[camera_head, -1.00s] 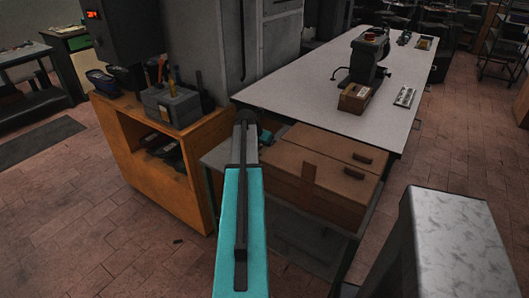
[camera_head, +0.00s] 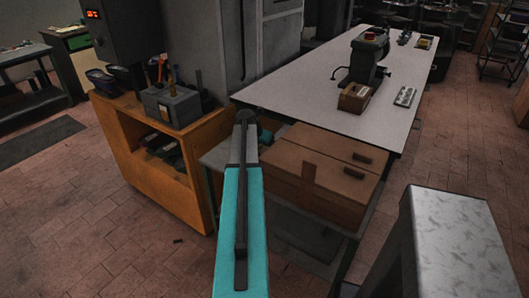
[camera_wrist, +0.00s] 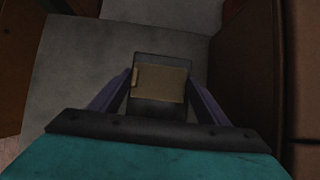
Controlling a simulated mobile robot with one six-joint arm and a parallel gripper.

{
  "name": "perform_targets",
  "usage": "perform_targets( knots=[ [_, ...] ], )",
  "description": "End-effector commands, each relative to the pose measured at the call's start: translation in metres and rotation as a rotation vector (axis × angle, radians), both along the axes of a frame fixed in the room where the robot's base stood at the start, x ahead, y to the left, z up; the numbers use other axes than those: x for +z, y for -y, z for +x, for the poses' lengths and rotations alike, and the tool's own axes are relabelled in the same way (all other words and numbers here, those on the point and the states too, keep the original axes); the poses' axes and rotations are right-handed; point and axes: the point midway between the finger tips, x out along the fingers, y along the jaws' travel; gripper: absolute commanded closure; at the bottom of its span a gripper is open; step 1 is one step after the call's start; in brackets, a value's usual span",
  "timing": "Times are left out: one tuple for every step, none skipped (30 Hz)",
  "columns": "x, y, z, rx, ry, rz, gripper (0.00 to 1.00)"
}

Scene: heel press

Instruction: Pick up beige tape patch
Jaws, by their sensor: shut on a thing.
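The beige tape patch (camera_wrist: 160,83) shows in the wrist view as a flat tan rectangle with a raised strip at its left end. It lies over a dark grey block between the two fingers. My gripper (camera_wrist: 160,86) is shut on it, with one finger at each side. The grey surface beneath shows around the block; I cannot tell whether the patch is clear of it. In the head view my arm hides the patch and the fingers.
Brown boxes (camera_head: 312,168) stand close to the right of my gripper. An orange cabinet (camera_head: 165,185) with a grey toolbox (camera_head: 172,105) is at the left. A long light table (camera_head: 310,95) behind carries a press (camera_head: 368,60) and a small box (camera_head: 354,97).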

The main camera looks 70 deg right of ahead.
Motion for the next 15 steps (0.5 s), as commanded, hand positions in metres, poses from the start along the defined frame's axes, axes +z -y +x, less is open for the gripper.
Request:
perform_targets(
  knots=[
    [0.0,0.0,0.0,0.0,0.0,0.0,0.43],
    [0.0,0.0,0.0,0.0,0.0,0.0,0.43],
    [0.0,0.0,0.0,0.0,0.0,0.0,0.43],
    [0.0,0.0,0.0,0.0,0.0,0.0,0.43],
    [0.001,0.0,0.0,0.0,0.0,0.0,0.43],
    [0.001,0.0,0.0,0.0,0.0,0.0,0.43],
    [0.002,0.0,0.0,0.0,0.0,0.0,0.43],
    [0.003,0.0,0.0,0.0,0.0,0.0,0.43],
    [0.005,0.0,0.0,0.0,0.0,0.0,0.43],
    [0.006,0.0,0.0,0.0,0.0,0.0,0.43],
    [0.008,0.0,0.0,0.0,0.0,0.0,0.43],
    [0.011,0.0,0.0,0.0,0.0,0.0,0.43],
    [0.014,0.0,0.0,0.0,0.0,-0.001,0.43],
    [0.017,0.0,0.0,0.001,0.0,-0.002,0.43],
    [0.021,0.0,0.0,0.001,0.0,-0.002,0.43]
  ],
)
